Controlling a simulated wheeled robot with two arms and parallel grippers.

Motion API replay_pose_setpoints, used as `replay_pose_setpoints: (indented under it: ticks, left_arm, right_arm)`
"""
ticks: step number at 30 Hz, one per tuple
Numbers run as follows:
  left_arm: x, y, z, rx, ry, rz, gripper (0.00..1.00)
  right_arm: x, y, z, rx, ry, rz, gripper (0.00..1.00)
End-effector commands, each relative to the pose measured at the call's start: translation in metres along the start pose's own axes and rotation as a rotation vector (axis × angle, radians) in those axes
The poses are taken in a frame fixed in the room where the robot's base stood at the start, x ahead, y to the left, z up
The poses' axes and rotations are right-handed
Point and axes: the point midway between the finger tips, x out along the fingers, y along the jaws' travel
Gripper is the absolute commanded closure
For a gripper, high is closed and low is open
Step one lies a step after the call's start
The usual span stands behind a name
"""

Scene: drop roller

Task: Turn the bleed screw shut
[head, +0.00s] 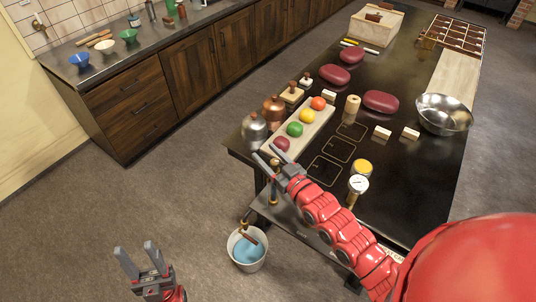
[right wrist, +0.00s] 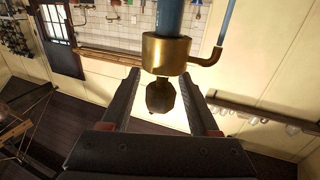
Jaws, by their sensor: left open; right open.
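The bleed screw (right wrist: 160,97) is a dark brass knob under a brass fitting (right wrist: 165,53) on a blue pipe, in the right wrist view. A thin bent brass outlet leaves the fitting to the right. My right gripper (head: 268,157) is open, and in its wrist view its two fingers stand either side of the knob with gaps. Whether the knob lies at fingertip depth I cannot tell. In the head view the screw is not clear near the table edge, beside the right gripper. My left gripper (head: 138,254) is open and empty, low above the floor.
A bucket (head: 235,258) with blue liquid stands on the floor below the right arm. The dark table (head: 410,170) holds a round gauge (head: 358,184), a yellow-topped jar (head: 361,167), a metal bowl (head: 444,112) and a tray of coloured balls. Floor around the left gripper is clear.

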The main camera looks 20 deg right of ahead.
Motion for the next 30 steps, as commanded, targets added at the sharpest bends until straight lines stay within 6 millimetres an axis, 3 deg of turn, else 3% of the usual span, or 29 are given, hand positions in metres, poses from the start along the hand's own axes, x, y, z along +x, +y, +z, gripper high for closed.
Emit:
replay_pose_setpoints:
  ticks: [2,11,30]
  left_arm:
    - [-0.0001,0.0000,0.0000,0.000,0.000,0.000,0.50]
    - [-0.0001,0.0000,0.0000,0.000,0.000,0.000,0.50]
    - [0.0038,-0.0002,-0.0007,0.000,0.000,0.000,0.50]
  right_arm:
    - [-0.0001,0.0002,0.0001,0.000,0.000,0.000,0.44]
    - [-0.0002,0.0004,0.0000,0.000,0.000,0.001,0.98]
    - [-0.0013,-0.0011,0.0044,0.006,-0.001,0.058,1.00]
